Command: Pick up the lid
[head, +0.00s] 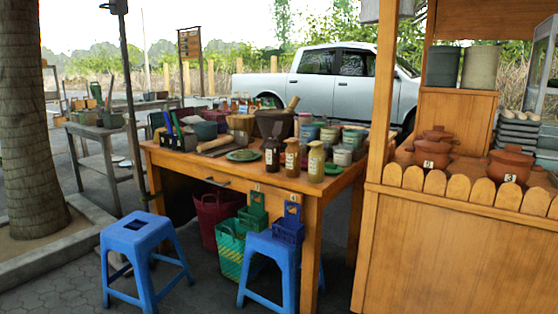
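Several reddish-brown clay pots stand on the wooden stall counter at the right in the head view. The front left pot (432,156) has a small label on its side. The right pot (510,170) also has a label and is topped by a domed clay lid (512,152) with a knob. Another knobbed lid (438,132) shows at the back left. Which lid the task means, I cannot tell. My gripper is not in view.
A scalloped wooden fence (455,190) edges the counter front, and a post (376,150) stands at its left. A wooden table (225,176) is crowded with bottles, bowls and a mortar (275,123). Blue stools (140,238) and baskets (231,247) stand on the paving.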

